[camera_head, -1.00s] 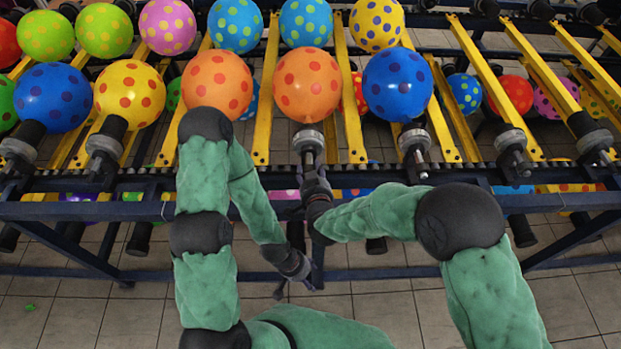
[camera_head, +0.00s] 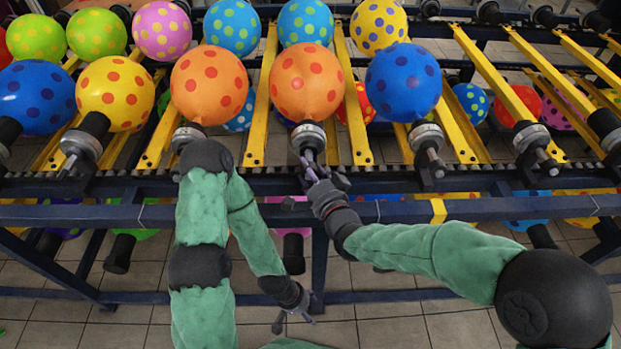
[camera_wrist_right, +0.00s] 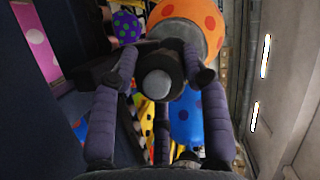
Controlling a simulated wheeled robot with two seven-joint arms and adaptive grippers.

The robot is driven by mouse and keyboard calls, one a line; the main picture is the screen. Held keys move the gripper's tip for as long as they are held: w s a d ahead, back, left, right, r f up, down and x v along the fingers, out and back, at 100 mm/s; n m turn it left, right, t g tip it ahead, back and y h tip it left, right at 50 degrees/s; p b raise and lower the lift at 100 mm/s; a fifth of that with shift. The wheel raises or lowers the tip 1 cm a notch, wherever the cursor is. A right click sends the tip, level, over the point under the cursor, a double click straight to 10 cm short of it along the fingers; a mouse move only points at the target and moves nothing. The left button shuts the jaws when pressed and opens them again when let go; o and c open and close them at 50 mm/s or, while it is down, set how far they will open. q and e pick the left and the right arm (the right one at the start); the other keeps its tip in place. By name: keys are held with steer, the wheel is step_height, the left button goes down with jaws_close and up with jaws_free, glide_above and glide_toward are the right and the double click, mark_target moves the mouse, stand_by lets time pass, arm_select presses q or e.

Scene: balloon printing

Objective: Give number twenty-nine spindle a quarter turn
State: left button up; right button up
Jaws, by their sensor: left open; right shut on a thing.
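A spindle (camera_head: 307,138) with a silver collar carries an orange balloon with red dots (camera_head: 307,84) on the rack. No number is legible on it. My right gripper (camera_head: 316,172) is shut on this spindle's near end. In the right wrist view, the spindle's dark round end (camera_wrist_right: 158,83) sits between the gripper's fingers, with the orange balloon (camera_wrist_right: 190,22) behind it. My left gripper (camera_head: 292,312) is open and empty, low in front of the rack, apart from the spindles.
Neighbouring spindles hold another orange balloon (camera_head: 209,85) at left and a blue one (camera_head: 403,82) at right. Yellow bars (camera_head: 353,110) run between them. A dark blue rail (camera_head: 440,209) crosses in front. Tiled floor (camera_head: 400,325) lies below.

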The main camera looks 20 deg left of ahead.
arm_select(q)
steer(key=shift+f, duration=0.2)
arm_select(e)
steer(key=shift+w+r+m+t+y, duration=0.1)
steer(key=shift+r+m+t+y, duration=0.25)
steer(key=shift+m, duration=0.35)
steer(key=o, duration=1.1)
steer(key=shift+f, duration=0.1)
steer(key=shift+f, duration=0.1)
steer(key=shift+s+d, duration=0.15)
steer(key=shift+s, duration=0.1)
steer(key=v, duration=1.1)
steer(key=shift+s+d, duration=0.15)
arm_select(q)
steer(key=shift+s+f, duration=0.1)
